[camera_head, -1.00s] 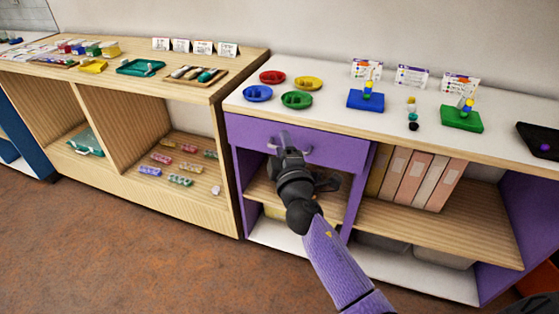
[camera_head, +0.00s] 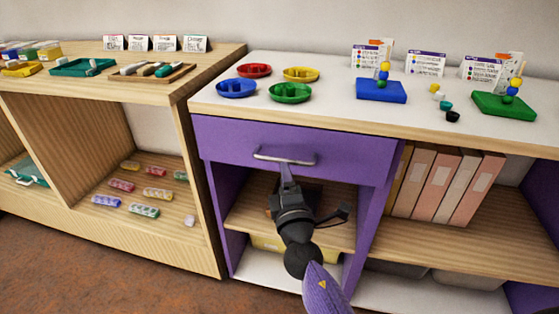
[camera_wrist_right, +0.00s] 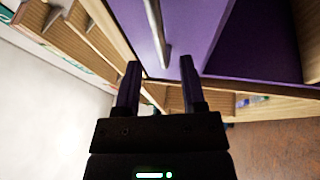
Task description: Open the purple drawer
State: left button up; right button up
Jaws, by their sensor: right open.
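The purple drawer (camera_head: 230,142) is closed under the white top of the purple cabinet, with a silver bar handle (camera_head: 284,158) on its front. In the head view my right gripper (camera_head: 287,180) is just below the handle, pointing up toward it. In the right wrist view the drawer front (camera_wrist_right: 185,25) is ahead, and the handle (camera_wrist_right: 156,28) runs away from between the fingertips. My right gripper (camera_wrist_right: 160,75) is open and empty there. I cannot tell whether a finger touches the handle. My left gripper is out of view.
The white top holds coloured dishes (camera_head: 290,93), a blue bead board (camera_head: 381,91), a green bead board (camera_head: 503,106) and loose beads. Below the drawer is an open shelf (camera_head: 250,213). Pink binders (camera_head: 435,185) stand at the right. A wooden shelf unit (camera_head: 205,215) stands left.

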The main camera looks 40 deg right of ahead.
aim_at(282, 159)
jog(key=x, duration=0.5)
jog(key=shift+w+d+r, duration=0.1)
jog(key=shift+w, duration=0.1)
grip_shut()
dwell(0.8)
dwell(0.3)
